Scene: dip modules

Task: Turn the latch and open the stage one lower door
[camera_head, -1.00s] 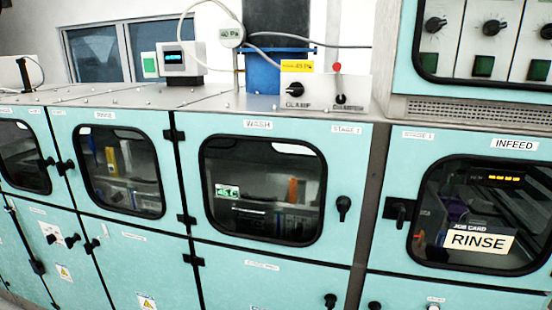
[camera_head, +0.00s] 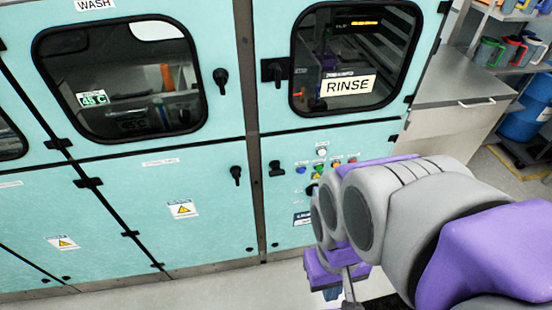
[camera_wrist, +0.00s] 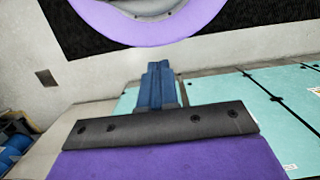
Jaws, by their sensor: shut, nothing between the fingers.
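The lower door (camera_head: 160,215) under the wash window is a teal panel, shut flush in the cabinet. Its black latch (camera_head: 236,175) sits near the door's upper right corner, with the handle pointing down. A small white label (camera_head: 160,162), too small to read, is on its top edge. My gripper (camera_head: 331,293) is low in front of the cabinet, to the right of this door and below the latch, apart from both. Its blue fingers (camera_wrist: 157,86) are shut together and empty in the wrist view. The latch cannot be made out in the wrist view.
The upper wash door (camera_head: 130,140) and the rinse-signed infeed door (camera_head: 310,112) are shut. A button panel (camera_head: 325,165) is right of the latch, partly behind my arm. A steel bench (camera_head: 455,90) stands at right. Pale floor (camera_head: 190,285) lies clear before the cabinet.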

